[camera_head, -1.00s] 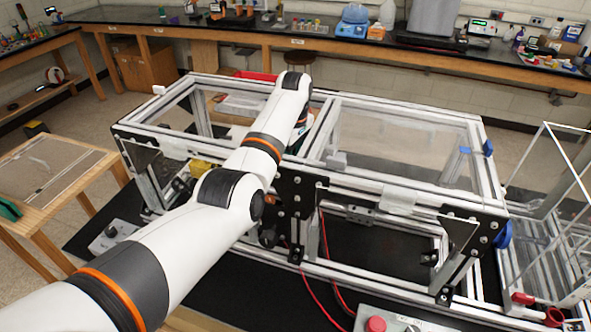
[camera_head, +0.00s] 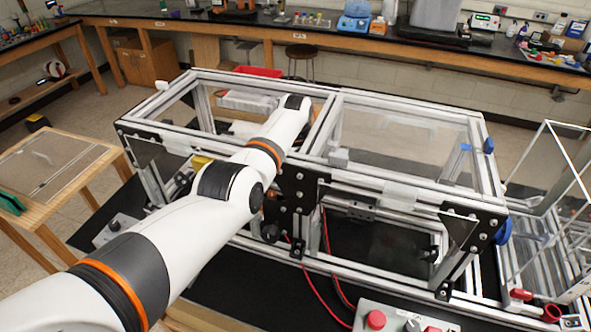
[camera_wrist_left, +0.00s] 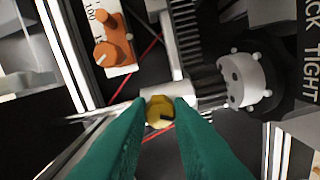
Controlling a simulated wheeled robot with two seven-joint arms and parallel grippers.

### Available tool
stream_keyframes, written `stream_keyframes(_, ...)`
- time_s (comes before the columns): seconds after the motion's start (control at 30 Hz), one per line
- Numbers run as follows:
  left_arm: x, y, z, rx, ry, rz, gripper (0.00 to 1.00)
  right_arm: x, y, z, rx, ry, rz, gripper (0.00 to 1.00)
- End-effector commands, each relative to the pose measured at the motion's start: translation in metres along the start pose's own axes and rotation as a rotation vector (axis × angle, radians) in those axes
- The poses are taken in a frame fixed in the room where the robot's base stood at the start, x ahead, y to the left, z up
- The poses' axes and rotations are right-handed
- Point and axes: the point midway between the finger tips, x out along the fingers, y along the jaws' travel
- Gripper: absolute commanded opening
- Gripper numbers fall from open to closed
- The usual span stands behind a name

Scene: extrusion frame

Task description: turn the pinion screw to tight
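In the left wrist view, a small yellow knob with a dark slot-like mark (camera_wrist_left: 160,112), which seems to be the pinion screw, sits at the end of a pale cylinder. My left gripper's green fingers (camera_wrist_left: 161,103) stand on either side of it. The fingertips meet its edges in the picture, but I cannot tell whether they press on it. A white wheel (camera_wrist_left: 241,80) and dark rack teeth (camera_wrist_left: 187,35) lie beyond. A printed label at the right reads "TIGHT" (camera_wrist_left: 296,75). In the head view, my arm hides the left gripper and the screw. My right gripper is not in view.
The aluminium extrusion frame (camera_head: 400,184) has clear panels and black plates around my arm. An orange dial (camera_wrist_left: 112,50) and red cables lie close to the fingers. A control box with a red button (camera_head: 376,320) stands at the front. A wooden table (camera_head: 60,165) is at the left.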

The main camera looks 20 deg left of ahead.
Motion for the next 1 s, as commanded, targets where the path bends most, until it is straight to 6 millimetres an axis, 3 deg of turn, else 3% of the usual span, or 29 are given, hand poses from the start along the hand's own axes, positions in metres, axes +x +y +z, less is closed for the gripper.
stream_keyframes(0.47, -0.0002, 0.0000, -0.0004, 0.079, 0.001, 0.001, 0.00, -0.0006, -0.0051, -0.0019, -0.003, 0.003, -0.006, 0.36)
stream_keyframes(1.0, -0.0004, -0.0001, -0.0008, 0.538, 0.002, 0.001, 0.00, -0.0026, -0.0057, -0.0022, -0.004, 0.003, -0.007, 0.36)
